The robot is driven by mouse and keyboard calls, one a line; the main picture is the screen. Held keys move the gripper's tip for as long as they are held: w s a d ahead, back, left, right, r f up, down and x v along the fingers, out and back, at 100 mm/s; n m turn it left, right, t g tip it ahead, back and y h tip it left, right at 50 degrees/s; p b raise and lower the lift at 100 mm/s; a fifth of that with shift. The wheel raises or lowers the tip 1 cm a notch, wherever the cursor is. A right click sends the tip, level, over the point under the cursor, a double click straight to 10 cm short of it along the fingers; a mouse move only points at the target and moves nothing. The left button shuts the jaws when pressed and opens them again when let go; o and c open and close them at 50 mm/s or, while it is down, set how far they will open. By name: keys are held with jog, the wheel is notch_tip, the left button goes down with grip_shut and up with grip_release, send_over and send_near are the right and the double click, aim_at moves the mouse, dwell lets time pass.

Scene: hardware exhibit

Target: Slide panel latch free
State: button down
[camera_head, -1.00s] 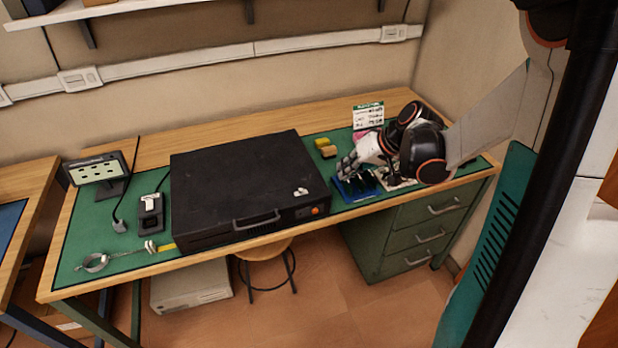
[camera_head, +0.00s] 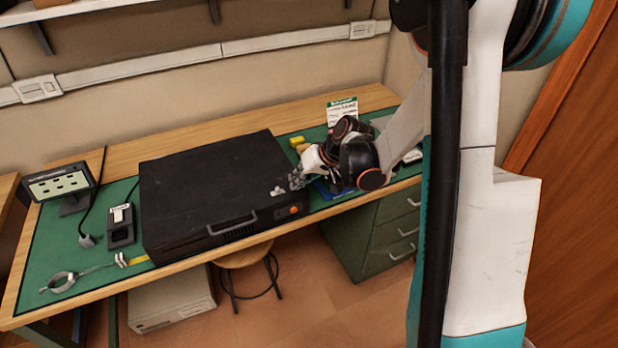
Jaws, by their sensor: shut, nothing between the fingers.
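A black case (camera_head: 195,185) with a front handle lies flat on the green mat. A small light-grey piece (camera_head: 278,191), which looks like the panel latch, sits on the case's top near its right front corner. My gripper (camera_head: 296,180) is shut and empty. Its fingertips are at the case's right edge, just right of the light-grey piece. I cannot tell whether they touch the case or the piece. My arm's wrist hides part of the mat and the blue item behind it.
A small display (camera_head: 60,186), a black device (camera_head: 122,228) and a metal ring strap (camera_head: 62,282) are on the bench's left side. A yellow block (camera_head: 297,141) and an upright card (camera_head: 342,112) stand behind my gripper. A stool (camera_head: 245,258) is below the bench front.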

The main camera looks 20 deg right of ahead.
aim_at(273, 189)
jog(key=shift+w+a+r, duration=0.1)
jog(key=shift+w+a, duration=0.05)
jog(key=shift+a, duration=1.15)
jog(key=a, duration=0.2)
jog(key=shift+a+b, duration=0.35)
jog(key=shift+d, duration=0.2)
